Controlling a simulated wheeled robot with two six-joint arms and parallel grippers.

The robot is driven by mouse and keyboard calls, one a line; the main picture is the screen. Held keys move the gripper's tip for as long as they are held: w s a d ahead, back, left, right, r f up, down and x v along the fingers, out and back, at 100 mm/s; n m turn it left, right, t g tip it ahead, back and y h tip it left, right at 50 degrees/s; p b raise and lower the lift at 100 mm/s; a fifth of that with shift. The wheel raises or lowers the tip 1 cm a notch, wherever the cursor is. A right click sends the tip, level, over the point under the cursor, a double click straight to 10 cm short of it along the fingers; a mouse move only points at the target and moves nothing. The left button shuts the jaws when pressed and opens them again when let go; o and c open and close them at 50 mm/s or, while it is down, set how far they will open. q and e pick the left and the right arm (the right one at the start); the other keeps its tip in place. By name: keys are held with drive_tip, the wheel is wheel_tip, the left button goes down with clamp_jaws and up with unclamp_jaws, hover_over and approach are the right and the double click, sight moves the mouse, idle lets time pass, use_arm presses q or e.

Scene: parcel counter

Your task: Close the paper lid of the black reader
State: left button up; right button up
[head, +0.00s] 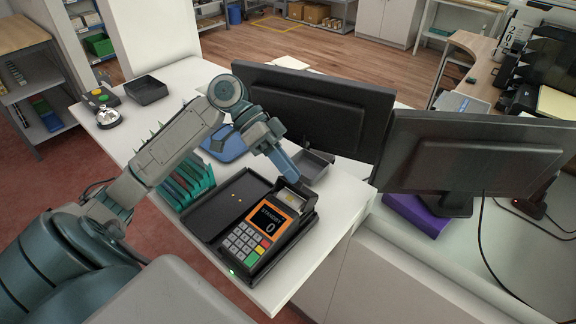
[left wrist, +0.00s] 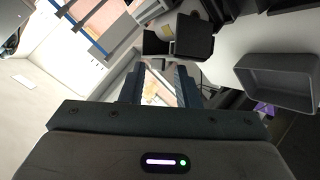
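The black reader (head: 262,236) lies on the white counter with its keypad and orange-framed screen facing up. Its paper compartment (head: 289,197) at the far end is open and shows something pale inside. The raised lid is largely hidden behind my left gripper (head: 288,170) in the head view. My left gripper is just above and behind the compartment; whether it touches the lid I cannot tell. In the left wrist view its two fingers (left wrist: 158,85) are apart with nothing held between them. A dark square flap (left wrist: 193,36), possibly the lid, shows beyond them. My right gripper is not in view.
A black tray (head: 214,213) lies left of the reader, near a green rack (head: 187,183). A grey open tray (head: 316,165) stands behind the reader and shows in the left wrist view (left wrist: 276,82). Two monitors (head: 320,105) stand at the back and right.

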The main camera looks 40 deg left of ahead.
use_arm(q)
clamp_jaws()
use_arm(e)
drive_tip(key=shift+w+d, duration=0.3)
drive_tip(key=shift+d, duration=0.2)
use_arm(q)
drive_tip(key=shift+s, duration=0.1)
